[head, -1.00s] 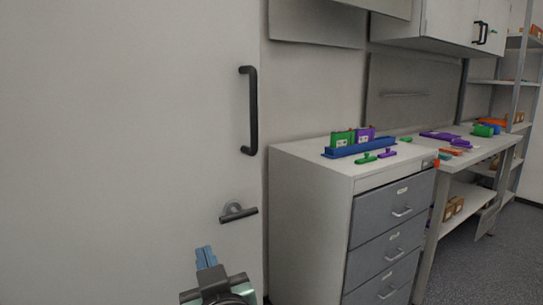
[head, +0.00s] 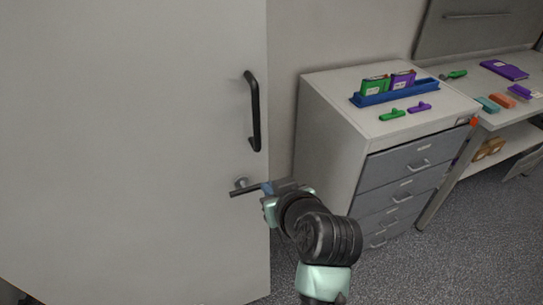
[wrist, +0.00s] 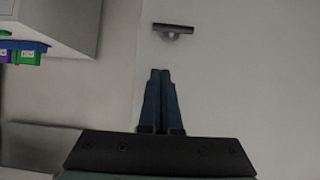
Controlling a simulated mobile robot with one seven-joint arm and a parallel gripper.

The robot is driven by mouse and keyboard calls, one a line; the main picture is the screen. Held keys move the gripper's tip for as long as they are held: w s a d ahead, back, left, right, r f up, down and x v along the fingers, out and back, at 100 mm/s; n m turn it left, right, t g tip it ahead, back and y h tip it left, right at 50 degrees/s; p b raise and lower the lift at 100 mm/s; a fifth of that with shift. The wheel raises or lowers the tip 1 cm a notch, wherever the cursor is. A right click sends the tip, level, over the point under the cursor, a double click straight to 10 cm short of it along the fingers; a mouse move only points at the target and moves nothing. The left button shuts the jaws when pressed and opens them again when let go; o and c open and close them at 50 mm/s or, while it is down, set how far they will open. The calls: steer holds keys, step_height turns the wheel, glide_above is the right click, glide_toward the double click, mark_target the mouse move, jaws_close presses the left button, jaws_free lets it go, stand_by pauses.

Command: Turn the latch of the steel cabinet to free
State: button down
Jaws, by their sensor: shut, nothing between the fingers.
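The steel cabinet's pale door (head: 130,120) fills the left of the head view. Its latch (head: 240,190) is a dark bar on a round silver hub, lying nearly level near the door's right edge, below the black pull handle (head: 254,112). My gripper (head: 266,187) is at the right of the latch in the head view, with its fingers partly hidden. In the wrist view my gripper (wrist: 160,72) shows its two blue fingers shut together and empty. There the latch bar (wrist: 188,28) lies level beyond the fingertips, with a visible gap between them.
A drawer unit (head: 335,130) stands right of the cabinet. On it are a blue rack (head: 385,97) with green and purple pieces, and loose green (head: 391,115) and purple (head: 420,107) pieces. A workbench (head: 500,115) stands further right. The floor (head: 440,270) in front is clear.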

steer(key=p, duration=0.2)
glide_above(258, 186)
steer(key=s, duration=0.3)
step_height(258, 186, down, 5)
steer(key=shift+w+f+p, duration=0.15)
steer(key=shift+w+f, duration=0.05)
steer(key=shift+f, duration=0.8)
steer(key=shift+w+f+p, duration=0.15)
steer(key=shift+f, duration=0.8)
